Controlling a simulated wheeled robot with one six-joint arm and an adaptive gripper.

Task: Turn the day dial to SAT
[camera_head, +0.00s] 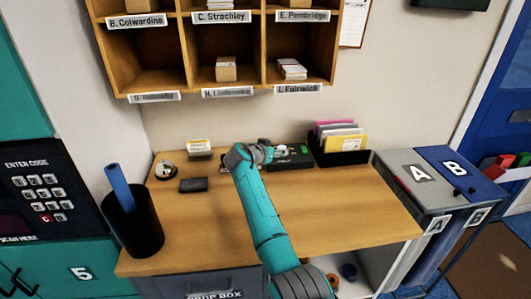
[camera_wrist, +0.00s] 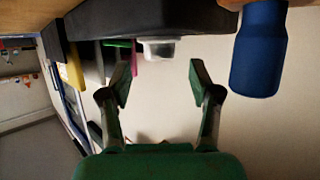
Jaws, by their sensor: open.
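A dark device (camera_head: 296,163) with a small green patch stands at the back of the wooden desk, partly hidden by my arm. In the wrist view, which looks upside down, a dark body (camera_wrist: 110,22) spans the top. A pale grey knob (camera_wrist: 158,48) sticks out of it, likely the day dial; no day lettering is readable. My gripper (camera_wrist: 160,82) is open, its two green fingers apart and empty. The knob lies ahead of the gap between the fingertips, with no contact visible. In the head view my gripper (camera_head: 264,152) is beside the device's left end.
A blue bottle-like thing (camera_wrist: 258,50) stands right of the device in the wrist view. A black file holder (camera_head: 340,153) with coloured envelopes is right of the device. A dark pad (camera_head: 193,185) and black cup (camera_head: 135,225) are left. Wooden pigeonholes (camera_head: 120,92) hang above. The desk's front right (camera_head: 350,205) is clear.

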